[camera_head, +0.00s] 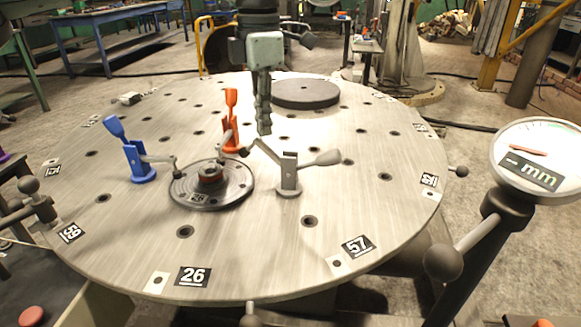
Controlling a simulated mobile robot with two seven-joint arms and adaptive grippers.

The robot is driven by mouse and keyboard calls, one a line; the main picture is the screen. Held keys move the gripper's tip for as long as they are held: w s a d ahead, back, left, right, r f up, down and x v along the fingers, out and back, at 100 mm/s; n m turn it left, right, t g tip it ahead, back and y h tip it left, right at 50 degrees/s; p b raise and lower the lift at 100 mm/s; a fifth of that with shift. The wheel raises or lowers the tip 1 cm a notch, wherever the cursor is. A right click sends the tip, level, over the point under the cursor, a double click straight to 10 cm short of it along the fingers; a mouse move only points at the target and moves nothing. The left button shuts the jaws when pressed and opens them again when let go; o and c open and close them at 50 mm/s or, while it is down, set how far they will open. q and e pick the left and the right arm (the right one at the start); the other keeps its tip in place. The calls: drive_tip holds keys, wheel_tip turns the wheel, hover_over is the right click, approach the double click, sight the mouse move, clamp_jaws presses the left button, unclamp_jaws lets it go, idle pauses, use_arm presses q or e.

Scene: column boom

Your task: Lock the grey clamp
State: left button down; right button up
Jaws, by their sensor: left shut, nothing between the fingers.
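The grey clamp (289,178) stands on the round metal table (330,240), right of a dark disc (237,192). Its handle sticks out to the right, close to level. Its arm rises toward the left, and its tip appears raised above the disc's right side. My left gripper (264,128) hangs down from the top, shut and empty, its fingers pointing down. In the picture its tips are just above the grey clamp's arm; I cannot tell the exact gap in depth. My right gripper is not in view.
A blue clamp (139,163) and an orange clamp (231,128) stand around the disc with raised handles and arms reaching toward it. A dark round plate (305,93) lies at the back. A dial gauge (540,155) stands at the right. The table's right side is mostly clear.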

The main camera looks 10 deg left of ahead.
sight(261, 140)
use_arm(q)
drive_tip(key=shift+f, duration=0.1)
drive_tip(key=shift+a+f+b, duration=0.2)
drive_tip(key=shift+f+b, duration=0.45)
drive_tip(key=shift+f, duration=0.4)
drive_tip(key=shift+a+f+b, duration=0.2)
drive_tip(key=shift+f+b, duration=0.4)
drive_tip(key=shift+f, duration=0.4)
drive_tip(key=shift+r, duration=0.1)
wheel_tip(261, 140, up, 7)
drive_tip(key=p, duration=0.5)
